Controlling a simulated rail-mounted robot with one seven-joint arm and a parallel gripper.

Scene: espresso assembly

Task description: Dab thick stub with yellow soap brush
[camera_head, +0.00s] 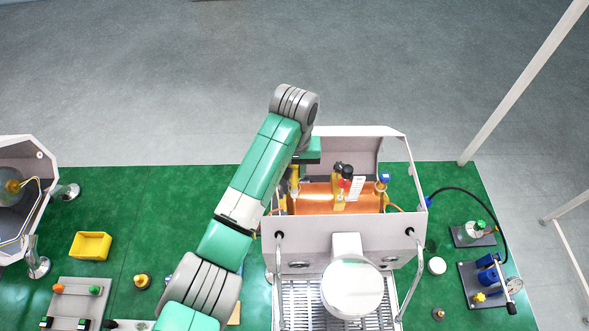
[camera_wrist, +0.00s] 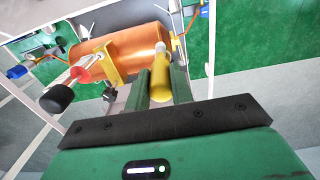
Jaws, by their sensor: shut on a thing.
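My gripper (camera_wrist: 161,80) is shut on the yellow soap brush (camera_wrist: 160,82), its yellow body between the two green fingers. The brush points at the end of the copper boiler (camera_wrist: 125,50), inside the open-topped machine housing (camera_head: 410,185). A pale part shows at the brush's far end, close to the boiler; I cannot tell whether it is bristles or the thick stub, or whether they touch. In the head view the boiler (camera_head: 318,196) is partly visible, with my arm over its left end.
A yellow bracket (camera_wrist: 108,62) with a black knob (camera_wrist: 57,98) stands beside the brush on the boiler. A thin copper pipe (camera_wrist: 189,22) rises close by. The green table (camera_head: 140,205) holds a yellow bin (camera_head: 91,246) at left and a blue pump device (camera_head: 487,276) at right.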

